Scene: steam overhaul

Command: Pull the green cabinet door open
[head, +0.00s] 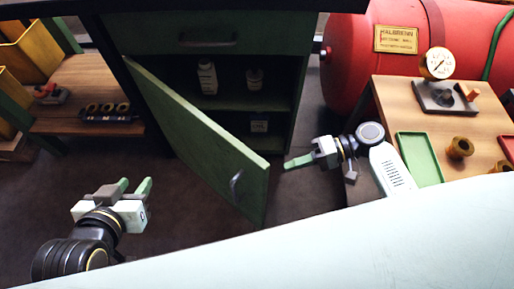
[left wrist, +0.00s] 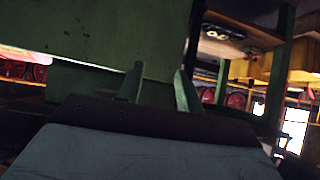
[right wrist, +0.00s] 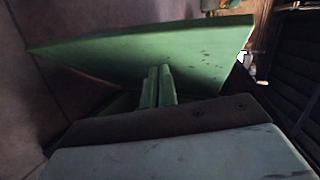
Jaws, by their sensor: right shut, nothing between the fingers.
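The green cabinet door (head: 200,135) stands swung out from the cabinet, hinged at its left side, with a grey handle (head: 236,186) near its free edge. The cabinet's inside shows shelves with a few white containers. My right gripper (head: 290,163) is shut and empty, to the right of the door's free edge and apart from the handle. In the right wrist view its closed fingers (right wrist: 158,86) point toward the green door panel (right wrist: 150,50). My left gripper (head: 136,187) is open and empty, left of the door. In the left wrist view its fingers (left wrist: 158,85) are spread before a green panel.
A green drawer (head: 210,35) with a handle sits above the opening. A wooden bench (head: 385,95) with a gauge (head: 437,63) and green tray (head: 420,158) stands right, near a red boiler (head: 345,60). A wooden shelf (head: 85,75) is left. Floor below the door is clear.

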